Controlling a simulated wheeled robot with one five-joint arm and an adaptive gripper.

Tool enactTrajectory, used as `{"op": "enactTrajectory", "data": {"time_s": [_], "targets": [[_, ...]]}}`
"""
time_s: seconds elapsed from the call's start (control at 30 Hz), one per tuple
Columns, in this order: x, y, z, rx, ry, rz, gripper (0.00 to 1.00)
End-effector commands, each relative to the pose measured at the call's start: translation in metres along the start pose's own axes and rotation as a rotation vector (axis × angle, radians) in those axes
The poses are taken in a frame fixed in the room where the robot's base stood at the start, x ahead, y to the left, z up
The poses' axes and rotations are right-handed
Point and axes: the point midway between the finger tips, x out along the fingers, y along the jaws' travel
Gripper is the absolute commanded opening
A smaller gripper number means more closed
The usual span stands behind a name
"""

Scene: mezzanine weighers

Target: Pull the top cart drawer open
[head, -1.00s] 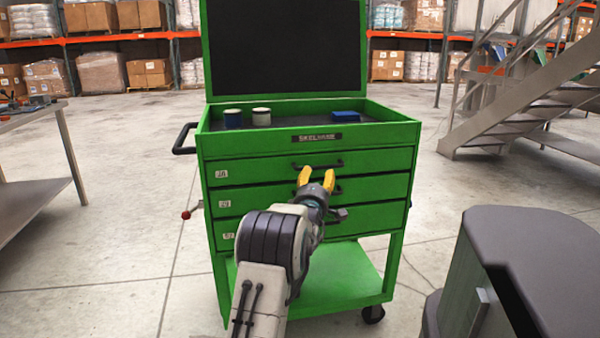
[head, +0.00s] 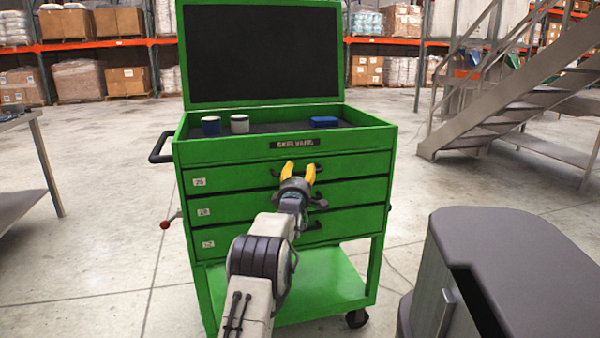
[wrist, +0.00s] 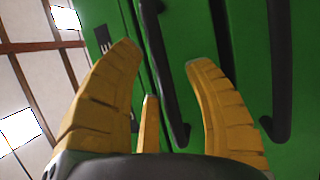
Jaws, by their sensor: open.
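The green tool cart (head: 235,153) stands in front of me with several stacked details on its front, including three drawers, all flush. The top cart drawer (head: 232,179) is shut, with a dark bar handle (head: 318,168) partly hidden behind my fingers. My gripper (head: 299,170) is open, its yellow fingers at that handle. In the wrist view, the top drawer's handle (wrist: 165,75) runs between the spread fingers of my gripper (wrist: 165,60). I cannot tell whether they touch it. The middle drawer's handle (wrist: 279,70) lies outside the right finger.
Two small cans (head: 240,123) and a blue box (head: 324,121) sit in the cart's top tray. A grey cabinet (head: 505,260) stands close at right, and metal stairs (head: 520,115) beyond it. A table (head: 25,180) is at left. Floor between table and cart is clear.

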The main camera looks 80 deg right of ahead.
Motion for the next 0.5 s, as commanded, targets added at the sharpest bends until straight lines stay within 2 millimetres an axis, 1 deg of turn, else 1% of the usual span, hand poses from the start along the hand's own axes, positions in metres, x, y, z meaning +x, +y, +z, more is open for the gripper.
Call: {"op": "enactTrajectory", "data": {"time_s": [0.2, 0.5], "targets": [[0.0058, -0.0004, 0.0, 0.0, 0.0, 0.0, 0.47], [0.007, -0.0001, 0.0, 0.0, 0.0, -0.001, 0.47]]}}
